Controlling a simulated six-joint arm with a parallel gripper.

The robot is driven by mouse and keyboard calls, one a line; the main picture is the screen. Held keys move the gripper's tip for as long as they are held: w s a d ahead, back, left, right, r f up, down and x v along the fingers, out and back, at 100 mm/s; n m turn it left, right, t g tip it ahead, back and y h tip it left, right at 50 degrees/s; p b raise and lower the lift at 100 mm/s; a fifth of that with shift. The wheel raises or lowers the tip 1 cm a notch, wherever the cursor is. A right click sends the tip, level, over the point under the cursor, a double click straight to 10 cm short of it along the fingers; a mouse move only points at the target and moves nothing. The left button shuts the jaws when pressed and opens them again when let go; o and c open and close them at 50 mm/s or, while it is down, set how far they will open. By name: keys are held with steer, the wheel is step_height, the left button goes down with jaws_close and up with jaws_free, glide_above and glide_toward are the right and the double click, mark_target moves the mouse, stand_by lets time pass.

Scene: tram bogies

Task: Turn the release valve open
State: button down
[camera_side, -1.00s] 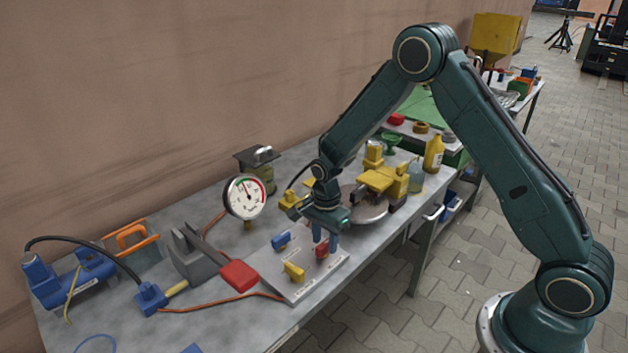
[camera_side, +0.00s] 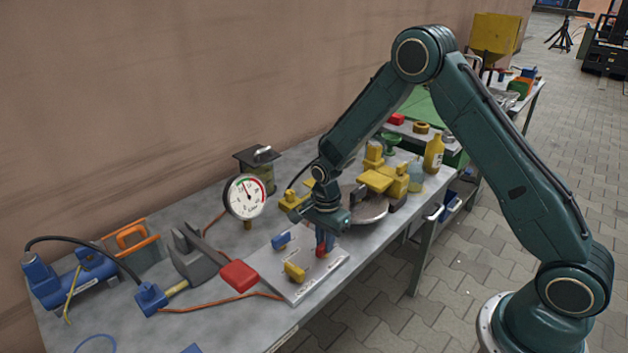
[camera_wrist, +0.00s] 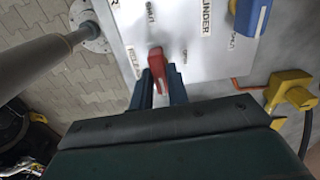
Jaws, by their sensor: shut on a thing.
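The red release valve handle (camera_side: 321,252) stands on a light valve panel (camera_side: 306,287) on the bench. In the wrist view the red handle (camera_wrist: 157,72) sits between the two fingers, beside a label that seems to read RELEASE. It points nearly along the fingers, and its far end sticks out past the tips. My gripper (camera_side: 325,241) points down over it and is shut on it; the gripper also shows in the wrist view (camera_wrist: 159,88). The handle's lower part is hidden by the fingers and the gripper body.
A blue valve handle (camera_side: 281,240) and a yellow one (camera_side: 294,271) stand close by on the panel. A pressure gauge (camera_side: 245,196) rises behind. A red-ended lever (camera_side: 239,276) lies left of the panel. Yellow parts on a round plate (camera_side: 366,207) crowd the right.

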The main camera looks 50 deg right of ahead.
steer(key=n, duration=0.4)
steer(key=shift+n, duration=0.4)
steer(key=n, duration=0.4)
steer(key=shift+n, duration=0.3)
steer(key=n, duration=0.4)
steer(key=shift+n, duration=2.1)
steer(key=c, duration=1.4)
jaws_free()
steer(key=shift+o, duration=0.2)
